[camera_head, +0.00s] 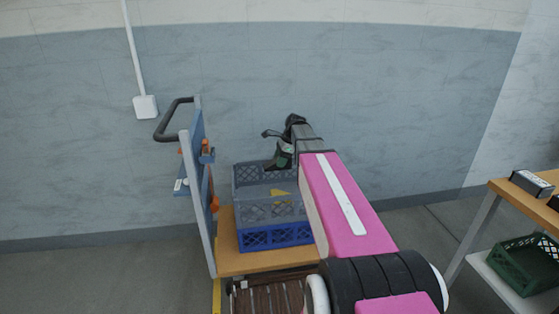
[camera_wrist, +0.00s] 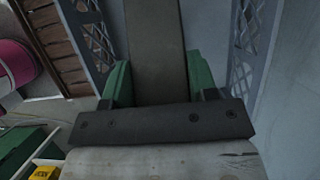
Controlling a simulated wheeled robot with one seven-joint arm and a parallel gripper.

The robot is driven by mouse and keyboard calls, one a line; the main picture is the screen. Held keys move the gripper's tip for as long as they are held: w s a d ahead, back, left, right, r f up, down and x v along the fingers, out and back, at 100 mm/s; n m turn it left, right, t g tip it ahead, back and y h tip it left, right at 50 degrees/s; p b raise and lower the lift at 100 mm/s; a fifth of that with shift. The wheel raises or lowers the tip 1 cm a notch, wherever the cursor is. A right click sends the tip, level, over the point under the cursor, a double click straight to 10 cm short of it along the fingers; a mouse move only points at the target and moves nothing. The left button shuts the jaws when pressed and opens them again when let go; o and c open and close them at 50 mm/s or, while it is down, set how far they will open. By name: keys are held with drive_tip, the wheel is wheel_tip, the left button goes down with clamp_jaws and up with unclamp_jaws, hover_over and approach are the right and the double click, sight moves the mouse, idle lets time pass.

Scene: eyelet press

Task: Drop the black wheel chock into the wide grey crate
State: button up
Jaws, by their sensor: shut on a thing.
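My gripper (camera_head: 281,157) hangs over the back of the wide grey crate (camera_head: 270,212) on the trolley. In the wrist view its green fingers (camera_wrist: 158,82) are shut on a dark grey piece (camera_wrist: 154,45), which I take to be the black wheel chock. The chock's lower end is cut off by the top of that view, and in the head view I cannot separate it clearly from the gripper. Lattice crate walls (camera_wrist: 245,35) show on both sides of the fingers in the wrist view. Much of the crate's inside is hidden from me.
A blue crate (camera_head: 275,238) sits at the front, below the grey one, on the wooden trolley deck (camera_head: 228,258). The trolley's upright panel with a black handle (camera_head: 172,118) stands at left. A bench (camera_head: 510,190) with a green crate (camera_head: 525,265) is at right. The wall lies behind.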

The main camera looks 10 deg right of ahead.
drive_tip(key=shift+d+f, duration=0.1)
drive_tip(key=shift+f, duration=2.85)
drive_tip(key=o, duration=1.1)
drive_tip(key=shift+o, duration=0.2)
drive_tip(key=shift+r, duration=0.1)
drive_tip(key=v, duration=1)
drive_tip(key=shift+d+r, duration=0.1)
drive_tip(key=shift+r, duration=0.2)
